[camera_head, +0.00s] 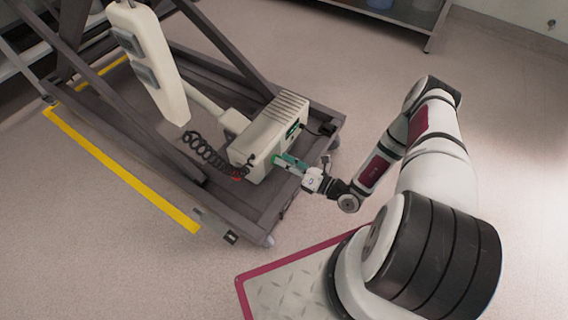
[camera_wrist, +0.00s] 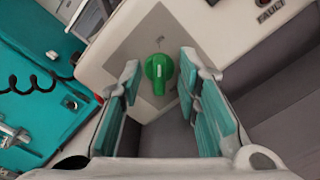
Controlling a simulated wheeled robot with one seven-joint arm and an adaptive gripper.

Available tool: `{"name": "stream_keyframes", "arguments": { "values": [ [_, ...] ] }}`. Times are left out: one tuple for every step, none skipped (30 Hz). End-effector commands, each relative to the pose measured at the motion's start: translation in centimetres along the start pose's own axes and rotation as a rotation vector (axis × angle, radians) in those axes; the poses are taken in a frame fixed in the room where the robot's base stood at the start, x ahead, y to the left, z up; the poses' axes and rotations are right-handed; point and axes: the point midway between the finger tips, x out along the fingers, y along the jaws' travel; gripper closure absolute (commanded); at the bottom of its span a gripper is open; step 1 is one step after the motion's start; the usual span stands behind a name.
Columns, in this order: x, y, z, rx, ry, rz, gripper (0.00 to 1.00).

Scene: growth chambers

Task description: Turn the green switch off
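The green switch (camera_wrist: 159,70) is a round rotary knob with a raised grip bar, set on a grey plate on a cream control box. In the wrist view it lies between and just beyond my gripper's two teal-padded fingers (camera_wrist: 160,88). The fingers are spread apart with a gap on each side of the knob, and I see no contact. The grip bar stands roughly upright in the picture. In the head view my gripper (camera_head: 288,163) is at the end face of the cream box (camera_head: 262,138), and the switch itself is hard to make out there.
The box sits on a grey wheeled metal frame (camera_head: 160,130) with slanted bars and a yellow edge strip (camera_head: 125,172). A black coiled cable (camera_head: 203,152) hangs beside the box. Open floor (camera_head: 290,50) lies behind.

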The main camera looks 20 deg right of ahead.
Motion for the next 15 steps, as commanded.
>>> {"name": "stream_keyframes", "arguments": {
  "values": [
    [0.28, 0.02, -0.05, 0.0, 0.001, 0.001, 0.7],
    [0.39, 0.03, -0.04, 0.0, 0.001, 0.002, 0.7],
    [0.49, 0.04, -0.04, 0.0, 0.001, 0.001, 0.7],
    [0.53, 0.04, -0.03, 0.0, 0.001, 0.001, 0.7],
    [0.56, 0.05, -0.02, 0.0, 0.001, 0.001, 0.7],
    [0.57, 0.05, -0.02, 0.001, 0.001, 0.001, 0.7],
    [0.57, 0.05, -0.01, 0.0, 0.001, 0.001, 0.7],
    [0.56, 0.05, 0.0, 0.0, 0.001, 0.001, 0.7],
    [0.55, 0.05, 0.0, 0.001, 0.0, 0.001, 0.7],
    [0.55, 0.05, 0.0, 0.001, 0.001, 0.001, 0.7],
    [0.54, 0.05, 0.0, 0.001, 0.0, 0.001, 0.7],
    [0.54, 0.05, 0.0, 0.001, 0.0, 0.001, 0.79],
    [0.54, 0.05, 0.0, 0.001, 0.0, 0.001, 0.86],
    [0.53, 0.05, 0.0, 0.001, 0.0, 0.001, 0.92],
    [0.53, 0.05, 0.0, 0.001, 0.0, 0.001, 1.0]
  ]
}}
